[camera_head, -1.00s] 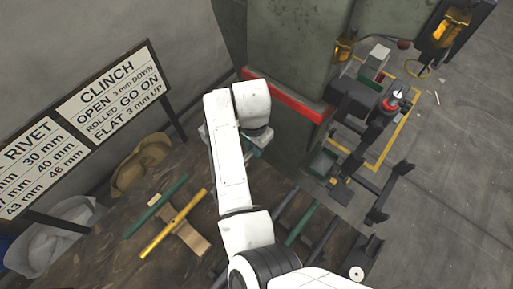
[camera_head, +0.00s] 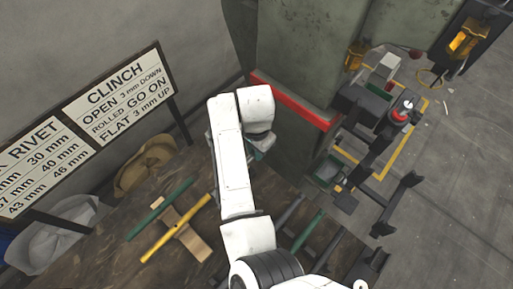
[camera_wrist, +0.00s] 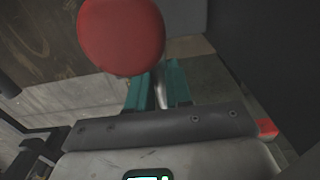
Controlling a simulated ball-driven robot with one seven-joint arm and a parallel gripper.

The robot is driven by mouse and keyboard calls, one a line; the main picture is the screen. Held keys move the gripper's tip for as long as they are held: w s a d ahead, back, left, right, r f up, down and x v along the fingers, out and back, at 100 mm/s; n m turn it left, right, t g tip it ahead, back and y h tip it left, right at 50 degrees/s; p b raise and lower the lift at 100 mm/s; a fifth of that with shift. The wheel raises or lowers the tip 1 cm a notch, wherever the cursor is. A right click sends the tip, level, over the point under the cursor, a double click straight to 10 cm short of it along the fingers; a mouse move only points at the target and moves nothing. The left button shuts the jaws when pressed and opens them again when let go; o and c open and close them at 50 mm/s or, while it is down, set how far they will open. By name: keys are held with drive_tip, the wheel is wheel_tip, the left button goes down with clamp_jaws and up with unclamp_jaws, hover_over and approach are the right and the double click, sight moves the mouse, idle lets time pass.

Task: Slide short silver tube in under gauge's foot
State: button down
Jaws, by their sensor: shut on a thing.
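My gripper (camera_wrist: 158,92) shows in the wrist view as two teal fingers, shut on a thin silver tube (camera_wrist: 161,95). Only a short length of the tube shows between the fingers. A large red rounded part (camera_wrist: 121,36) fills the upper left of the wrist view, close beyond the fingers; I cannot tell whether it belongs to the gauge. In the head view my white arm hides most of the gripper, with a bit of teal showing beside the pillar, and the tube is hidden. I cannot make out the gauge's foot in either view.
A dark bench (camera_head: 110,262) carries a green rod (camera_head: 160,208) and a yellow rod (camera_head: 174,228) on a wooden block (camera_head: 195,245). A CLINCH and RIVET sign (camera_head: 118,92) stands behind. A green pillar (camera_head: 305,55) with a red band rises beyond my arm. Black machinery (camera_head: 372,115) stands right.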

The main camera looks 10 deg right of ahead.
drive_tip(key=shift+a+f, duration=0.2)
drive_tip(key=shift+f, duration=0.2)
drive_tip(key=c, duration=1)
unclamp_jaws()
wheel_tip(320, 180, up, 11)
drive_tip(key=shift+d+f+b, duration=0.1)
drive_tip(key=shift+b, duration=0.45)
drive_tip(key=shift+d, duration=0.1)
